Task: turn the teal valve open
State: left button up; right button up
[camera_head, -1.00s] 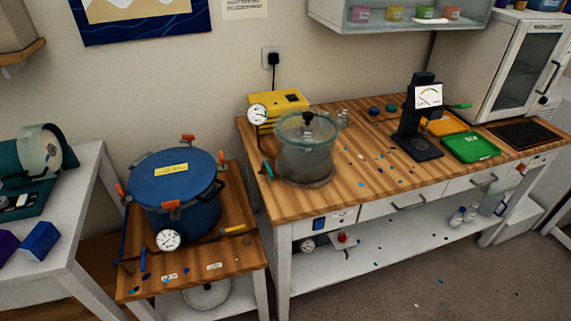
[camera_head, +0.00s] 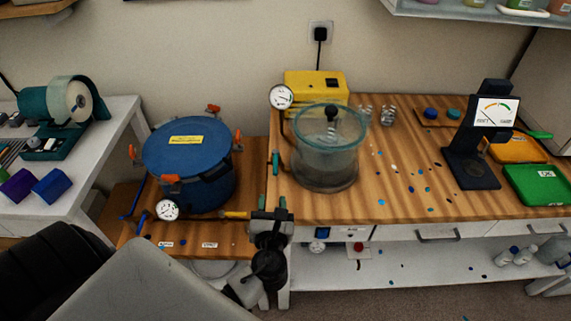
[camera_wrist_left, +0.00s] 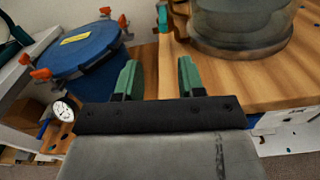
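The teal valve (camera_head: 275,163) is a small upright handle at the left side of the clear glass chamber (camera_head: 325,160), near the wooden bench's left edge. In the left wrist view the teal handle (camera_wrist_left: 163,18) shows at the top, ahead of the fingers. My left gripper (camera_head: 272,203) is open and empty, below and nearer than the valve, and does not touch it. In the left wrist view its two green-padded fingers (camera_wrist_left: 158,78) stand apart with a gap between them. My right gripper is not in view.
A blue pressure pot (camera_head: 188,160) with orange clamps and a gauge (camera_head: 167,210) stands on a lower table at left. A yellow pump (camera_head: 316,87) and a dial gauge (camera_head: 281,97) are behind the chamber. A black stand (camera_head: 474,150) is farther right on the bench.

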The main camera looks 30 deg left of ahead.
aim_at(275, 166)
pick_arm(q)
jog(key=shift+w+r+m, duration=0.5)
jog(key=shift+w, duration=0.05)
jog(key=p+x, duration=0.2)
jog(key=x, duration=0.8)
jog(key=shift+w+r, duration=0.1)
grip_shut()
